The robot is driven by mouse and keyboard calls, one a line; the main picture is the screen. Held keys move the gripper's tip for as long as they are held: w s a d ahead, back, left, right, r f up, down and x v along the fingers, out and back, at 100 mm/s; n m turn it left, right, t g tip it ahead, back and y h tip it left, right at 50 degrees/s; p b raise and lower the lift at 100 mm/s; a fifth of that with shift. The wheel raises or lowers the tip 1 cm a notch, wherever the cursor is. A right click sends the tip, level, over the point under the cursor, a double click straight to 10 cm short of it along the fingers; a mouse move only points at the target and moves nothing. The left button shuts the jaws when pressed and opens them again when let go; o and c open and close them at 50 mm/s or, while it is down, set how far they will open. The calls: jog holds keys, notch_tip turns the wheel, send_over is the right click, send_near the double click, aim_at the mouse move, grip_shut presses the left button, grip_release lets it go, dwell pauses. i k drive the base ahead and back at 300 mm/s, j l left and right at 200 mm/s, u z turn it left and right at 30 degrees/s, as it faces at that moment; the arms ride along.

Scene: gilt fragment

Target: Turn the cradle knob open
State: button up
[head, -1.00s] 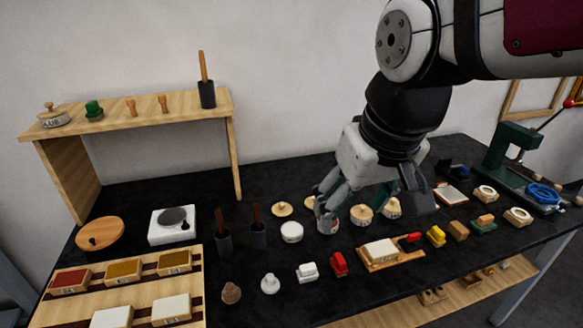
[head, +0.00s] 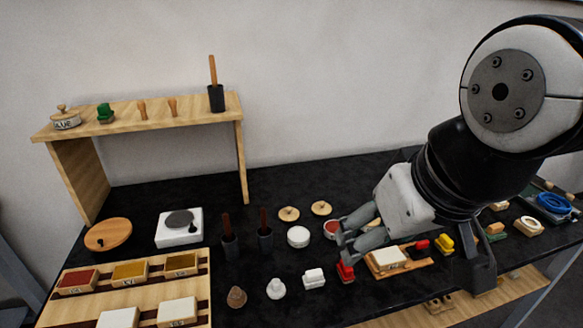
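No part is plainly recognisable as the cradle knob. A wooden tray (head: 411,264) bearing a pale block (head: 387,257) lies near the table's front edge in the head view. A small red piece (head: 422,246) sits at its right end; I cannot tell whether this is the cradle and its knob. My gripper (head: 415,257) is open, with its fingers spread wide. The right finger hangs right of the tray. I see nothing held; contact cannot be judged.
The black table (head: 150,195) carries several small items in front. A yellow piece (head: 444,240) is right of the tray. A wooden shelf (head: 190,108) stands at back left, with a block rack (head: 75,302) in front. A blue coil (head: 553,203) is far right. My arm hides the back right.

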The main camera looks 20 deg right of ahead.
aim_at(420, 246)
jog(key=z, duration=0.9)
jog(key=k, duration=0.2)
jog(key=l+u, duration=0.4)
jog(key=l, duration=0.4)
jog(key=i+j+z, duration=0.1)
jog(key=i+j, duration=0.05)
jog(key=i, duration=0.05)
